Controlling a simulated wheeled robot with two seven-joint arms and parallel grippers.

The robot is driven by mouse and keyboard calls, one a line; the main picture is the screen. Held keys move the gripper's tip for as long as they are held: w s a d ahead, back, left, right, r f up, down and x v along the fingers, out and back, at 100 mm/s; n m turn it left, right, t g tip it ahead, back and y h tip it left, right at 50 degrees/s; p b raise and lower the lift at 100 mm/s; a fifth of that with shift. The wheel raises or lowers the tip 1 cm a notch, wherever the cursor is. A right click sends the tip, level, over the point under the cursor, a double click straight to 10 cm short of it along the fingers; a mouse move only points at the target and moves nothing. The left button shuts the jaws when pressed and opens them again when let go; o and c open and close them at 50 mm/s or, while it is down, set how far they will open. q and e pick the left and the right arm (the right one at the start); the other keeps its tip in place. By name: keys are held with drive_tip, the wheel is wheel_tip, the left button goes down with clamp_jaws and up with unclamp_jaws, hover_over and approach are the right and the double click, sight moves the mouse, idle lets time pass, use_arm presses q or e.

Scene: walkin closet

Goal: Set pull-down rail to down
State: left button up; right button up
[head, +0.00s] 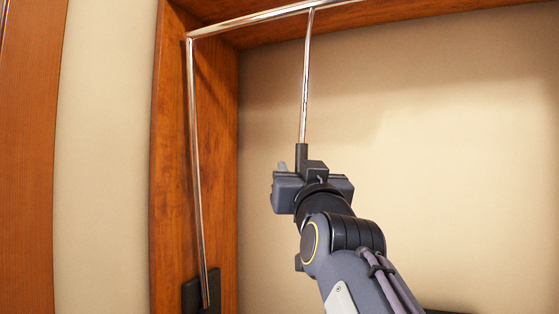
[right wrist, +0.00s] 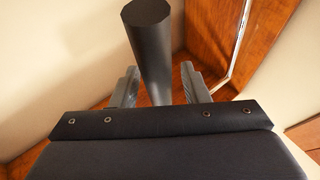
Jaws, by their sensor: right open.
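The pull-down rail (head: 250,18) is a chrome bar high across the closet, up near the top panel. Its chrome side arm (head: 196,170) runs down the left wooden side to a dark mount (head: 191,296). A thin chrome pull rod (head: 306,80) hangs from the bar and ends in a dark grip (head: 301,152). My right gripper (head: 298,170) is at this grip, with its jaws open. In the right wrist view the dark grip (right wrist: 150,45) stands between the two spread fingers; contact cannot be told. My left gripper is not in view.
The wooden left side panel (head: 172,150) stands close to the left of the side arm. A beige back wall (head: 440,120) lies behind, with free room to the right of my arm. A wooden top panel (head: 400,22) closes the space above.

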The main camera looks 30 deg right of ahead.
drive_tip(key=shift+w+r, duration=0.1)
drive_tip(key=shift+w, duration=0.1)
clamp_jaws()
idle(0.3)
